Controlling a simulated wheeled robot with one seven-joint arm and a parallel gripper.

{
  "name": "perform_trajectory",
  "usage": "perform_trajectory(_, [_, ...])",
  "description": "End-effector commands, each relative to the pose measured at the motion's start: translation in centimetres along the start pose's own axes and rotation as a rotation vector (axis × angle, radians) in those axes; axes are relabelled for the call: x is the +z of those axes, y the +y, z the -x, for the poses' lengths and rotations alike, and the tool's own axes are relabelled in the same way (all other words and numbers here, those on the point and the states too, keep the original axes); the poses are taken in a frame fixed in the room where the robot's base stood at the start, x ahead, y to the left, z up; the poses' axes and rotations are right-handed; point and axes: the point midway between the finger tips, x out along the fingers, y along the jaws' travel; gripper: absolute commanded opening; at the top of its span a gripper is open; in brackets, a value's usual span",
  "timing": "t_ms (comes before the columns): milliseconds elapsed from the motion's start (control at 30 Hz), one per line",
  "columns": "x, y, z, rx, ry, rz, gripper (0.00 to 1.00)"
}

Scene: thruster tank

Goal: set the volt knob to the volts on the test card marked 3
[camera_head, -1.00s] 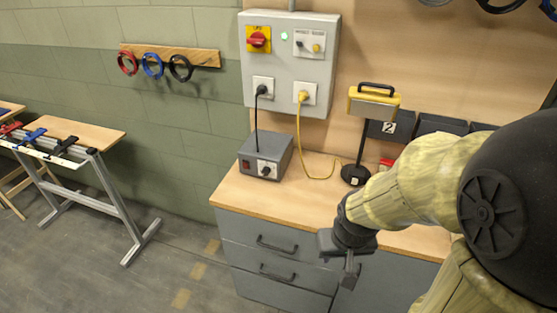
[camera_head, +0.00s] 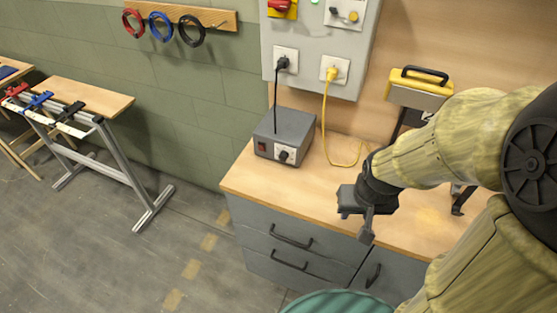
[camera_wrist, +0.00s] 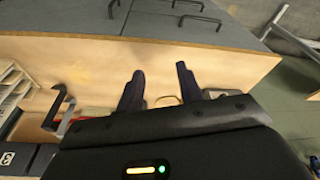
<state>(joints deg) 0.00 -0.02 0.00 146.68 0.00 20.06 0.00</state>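A grey power box (camera_head: 284,138) stands on the wooden bench top, against the wall. Its front has a red switch (camera_head: 262,147) and a dark knob on a white plate (camera_head: 285,156). The knob's setting is too small to read. No test card marked 3 can be made out. My gripper (camera_head: 366,238) hangs over the bench's front edge, right of and nearer than the box, apart from it.
A wall cabinet (camera_head: 318,50) has black and yellow plugs; their cables run down to the bench. A dark hooked bracket (camera_wrist: 60,112) is on the bench. A green round object (camera_head: 345,303) is at the bottom.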

Motion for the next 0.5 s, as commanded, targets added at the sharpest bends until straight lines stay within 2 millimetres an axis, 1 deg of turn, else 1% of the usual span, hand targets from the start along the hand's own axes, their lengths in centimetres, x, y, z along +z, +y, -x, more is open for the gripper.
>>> perform_trajectory(33, [0.0,0.0,0.0,0.000,0.000,0.000,0.38])
perform_trajectory(100, [0.0,0.0,-0.1,0.000,-0.002,0.006,0.49])
perform_trajectory(167, [0.0,-0.2,-0.3,0.002,-0.012,0.029,0.49])
perform_trajectory(267, [0.0,-0.7,-1.2,0.009,-0.051,0.124,0.49])
perform_trajectory(367, [0.1,-1.6,-2.7,0.027,-0.124,0.303,0.49])
perform_trajectory(467, [0.2,-2.5,-4.7,0.058,-0.222,0.552,0.49])
perform_trajectory(500, [0.3,-2.9,-5.6,0.075,-0.265,0.663,0.49])
